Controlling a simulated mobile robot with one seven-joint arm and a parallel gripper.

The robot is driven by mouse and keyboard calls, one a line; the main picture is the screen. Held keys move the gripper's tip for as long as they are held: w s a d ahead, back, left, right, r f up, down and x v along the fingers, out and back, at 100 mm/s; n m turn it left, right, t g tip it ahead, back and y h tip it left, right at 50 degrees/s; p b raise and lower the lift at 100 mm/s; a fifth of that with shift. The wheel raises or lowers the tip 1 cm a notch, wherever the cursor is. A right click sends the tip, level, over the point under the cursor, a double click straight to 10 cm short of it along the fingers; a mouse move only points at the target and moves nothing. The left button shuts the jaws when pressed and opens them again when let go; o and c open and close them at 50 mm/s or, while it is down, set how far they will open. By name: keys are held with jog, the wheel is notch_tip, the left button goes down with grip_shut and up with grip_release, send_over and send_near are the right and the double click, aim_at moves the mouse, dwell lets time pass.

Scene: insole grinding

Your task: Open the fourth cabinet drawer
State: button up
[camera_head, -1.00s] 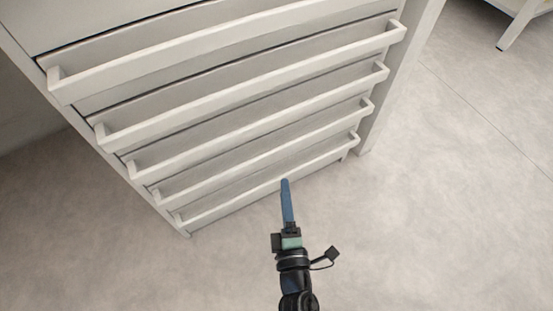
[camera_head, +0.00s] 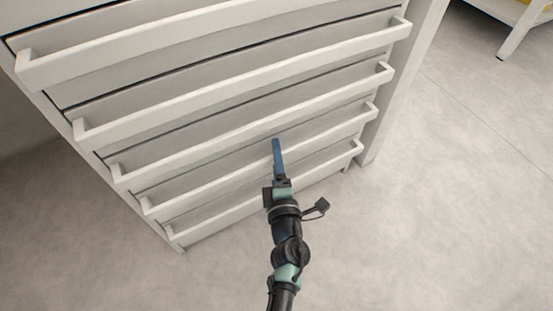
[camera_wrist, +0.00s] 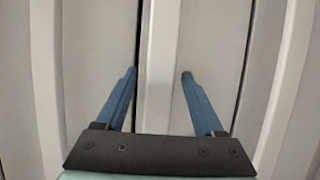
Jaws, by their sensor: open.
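The light grey cabinet (camera_head: 402,90) has a stack of drawers, each with a long bar handle. Five handles show in the head view, and all these drawers look shut. My gripper (camera_head: 277,145) overlaps the fourth visible handle (camera_head: 325,131) from the top. In the wrist view my gripper (camera_wrist: 159,77) is open, its two blue fingers apart. A pale handle bar (camera_wrist: 160,50) runs lengthwise between the fingers, with no visible contact. I cannot tell how deep the fingertips reach beside it.
The third handle (camera_head: 320,99) lies just above my gripper and the lowest handle (camera_head: 320,168) below it. Neighbouring bars flank the fingers in the wrist view. Bare floor (camera_head: 450,220) is free in front and to the right. A white table leg (camera_head: 515,38) stands at top right.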

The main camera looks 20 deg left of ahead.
grip_shut()
dwell(0.4)
dwell(1.0)
